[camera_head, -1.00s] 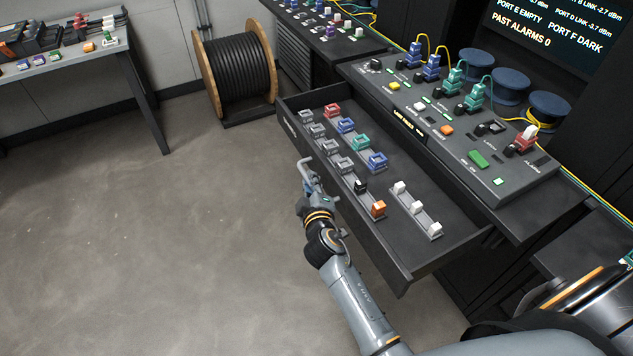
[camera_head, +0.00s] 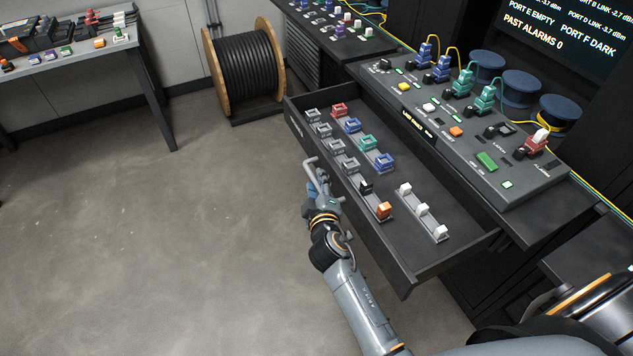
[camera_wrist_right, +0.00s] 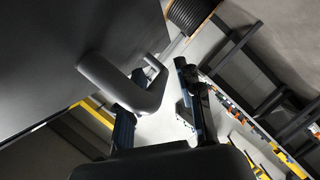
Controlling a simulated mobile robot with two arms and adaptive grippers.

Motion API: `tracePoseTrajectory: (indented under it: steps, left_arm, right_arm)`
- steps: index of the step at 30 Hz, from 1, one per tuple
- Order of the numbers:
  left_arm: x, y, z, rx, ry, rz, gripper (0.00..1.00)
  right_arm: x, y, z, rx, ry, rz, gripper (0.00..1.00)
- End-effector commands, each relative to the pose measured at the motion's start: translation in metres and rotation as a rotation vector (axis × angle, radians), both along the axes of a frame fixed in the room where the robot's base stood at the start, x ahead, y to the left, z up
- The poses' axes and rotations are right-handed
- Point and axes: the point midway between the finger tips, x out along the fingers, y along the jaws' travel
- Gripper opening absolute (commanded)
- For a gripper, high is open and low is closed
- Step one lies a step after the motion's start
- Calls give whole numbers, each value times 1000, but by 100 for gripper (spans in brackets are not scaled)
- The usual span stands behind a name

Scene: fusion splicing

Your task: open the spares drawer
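The spares drawer (camera_head: 405,255) stands pulled well out below the console, its inside in full view. It holds rows of grey, red, blue, green, orange and white connector pieces. Its bent bar handle (camera_head: 312,172) is on the front face; in the right wrist view the handle (camera_wrist_right: 135,92) looks large and close. My right gripper (camera_head: 320,188) is at the handle. In the right wrist view its fingers (camera_wrist_right: 160,105) are apart, one partly hidden behind the bar, the other beyond it with a visible gap. Firm contact cannot be seen. My left gripper is out of view.
The console (camera_head: 480,155) with plugs and buttons overhangs the drawer's back. A cable reel (camera_head: 245,65) stands on the floor behind. A side table (camera_head: 90,62) with parts is at the far left. The floor (camera_head: 150,250) left of the drawer is clear.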

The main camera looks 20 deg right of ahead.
Motion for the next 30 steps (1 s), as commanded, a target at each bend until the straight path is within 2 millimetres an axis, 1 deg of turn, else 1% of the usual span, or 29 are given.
tracePoseTrajectory:
  steps: [6, 9, 12, 17, 30]
  left_arm:
    - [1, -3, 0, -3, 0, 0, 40]
    - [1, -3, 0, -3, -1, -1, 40]
    - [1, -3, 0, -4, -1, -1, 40]
    - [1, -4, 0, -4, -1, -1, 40]
    - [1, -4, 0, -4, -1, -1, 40]
  right_arm:
    - [-36, 9, 7, 2, 2, -1, 36]
    - [-50, 13, 10, 2, 2, 0, 36]
    - [-59, 15, 13, 2, 2, 0, 36]
    - [-64, 16, 15, 1, 0, -1, 36]
    - [-64, 16, 15, 1, 0, 0, 36]
